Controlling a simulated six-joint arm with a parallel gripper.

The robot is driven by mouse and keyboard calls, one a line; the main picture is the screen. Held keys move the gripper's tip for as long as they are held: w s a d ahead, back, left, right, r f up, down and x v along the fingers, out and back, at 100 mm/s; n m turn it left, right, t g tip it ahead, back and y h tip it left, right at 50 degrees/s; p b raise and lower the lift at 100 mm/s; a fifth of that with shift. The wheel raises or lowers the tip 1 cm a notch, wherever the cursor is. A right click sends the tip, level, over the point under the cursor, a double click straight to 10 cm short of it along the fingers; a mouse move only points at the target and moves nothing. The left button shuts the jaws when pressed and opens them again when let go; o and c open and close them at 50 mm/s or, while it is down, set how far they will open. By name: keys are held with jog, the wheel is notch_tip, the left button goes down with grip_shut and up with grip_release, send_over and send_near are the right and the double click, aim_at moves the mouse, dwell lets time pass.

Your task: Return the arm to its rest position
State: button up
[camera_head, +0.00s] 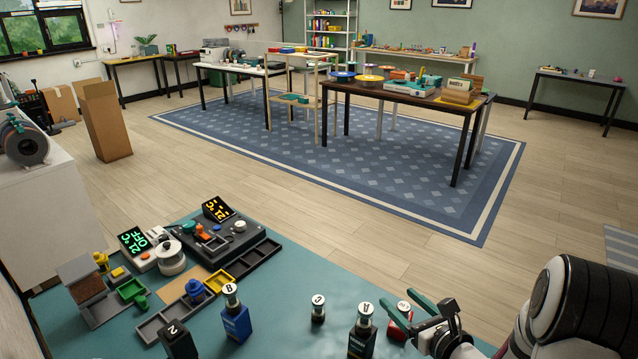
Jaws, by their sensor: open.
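My gripper (398,299) is at the lower right, over the right part of the teal work table (290,290). Its two green fingers are spread apart. A red bottle with a pale cap (403,308) shows between and behind the fingers; I cannot tell whether they touch it. My white and black arm (560,310) comes in from the lower right corner and hides that end of the table.
Blue bottle (236,322), dark bottles (177,341) and (362,335), and a small capped bottle (318,309) stand near the front. Devices with lit displays (134,240), (217,209) and trays (160,326) fill the table's left. Teal surface between is clear.

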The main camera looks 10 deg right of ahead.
jog(key=s+a+r+n+g+y, duration=0.5)
jog(key=a+n, duration=0.3)
jog(key=a, duration=0.3)
jog(key=s+a+r+n+g+y, duration=0.35)
jog(key=s+a+n, duration=0.35)
jog(key=a, duration=0.4)
jog(key=s+a+n+g+h, duration=0.1)
jog(key=s+n+g+h, duration=0.6)
jog(key=s, duration=0.8)
jog(key=s+d+f+n+h, duration=0.1)
jog(key=s+d+n+h, duration=0.1)
jog(key=s+d+n, duration=0.2)
jog(key=shift+d+f+n+t, duration=0.4)
jog(key=shift+d+n+t, duration=0.05)
jog(key=shift+d+n, duration=0.1)
jog(key=shift+h, duration=0.25)
